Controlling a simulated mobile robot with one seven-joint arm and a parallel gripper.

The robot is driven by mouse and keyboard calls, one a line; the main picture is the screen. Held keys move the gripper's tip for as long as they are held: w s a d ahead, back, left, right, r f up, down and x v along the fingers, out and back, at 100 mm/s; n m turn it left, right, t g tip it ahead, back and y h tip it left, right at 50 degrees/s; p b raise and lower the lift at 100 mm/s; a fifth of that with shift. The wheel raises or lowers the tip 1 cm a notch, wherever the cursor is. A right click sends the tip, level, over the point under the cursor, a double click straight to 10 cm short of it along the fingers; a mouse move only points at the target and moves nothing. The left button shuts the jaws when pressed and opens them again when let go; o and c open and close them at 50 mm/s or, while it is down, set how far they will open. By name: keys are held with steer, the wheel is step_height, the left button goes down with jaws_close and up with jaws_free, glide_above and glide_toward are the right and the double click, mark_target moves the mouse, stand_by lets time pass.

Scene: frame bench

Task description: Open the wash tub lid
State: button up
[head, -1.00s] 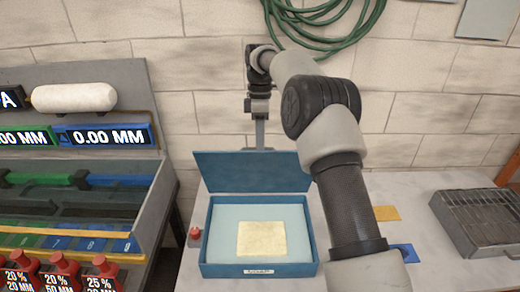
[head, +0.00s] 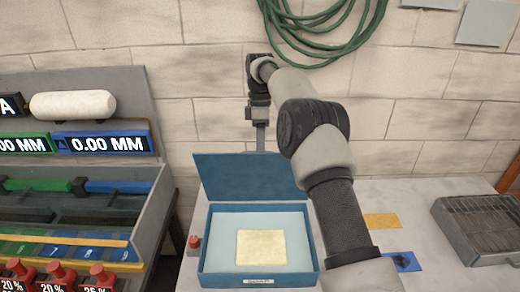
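The wash tub is a blue rectangular box (head: 208,262) on the bench, with pale liquid or lining inside and a yellowish square (head: 261,247) in its middle. Its blue lid (head: 252,178) stands raised along the back edge, near upright, leaving the tub open from above. My gripper (head: 260,128) is behind the lid and above its top edge, at the end of my arm, which reaches over from the right. A narrow grey part runs down from it towards the lid. The fingertips are too small or hidden, so I cannot tell their opening or whether they touch the lid.
A grey rack with displays (head: 103,143) and red-capped bottles (head: 58,277) fills the left. A red button (head: 194,243) sits left of the tub. Yellow (head: 382,221) and blue (head: 405,262) patches and a metal grill tray (head: 480,228) lie right. A green hose (head: 318,35) hangs behind.

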steer(key=shift+s+a+r, duration=0.1)
steer(key=shift+s+r, duration=0.05)
steer(key=shift+r, duration=0.15)
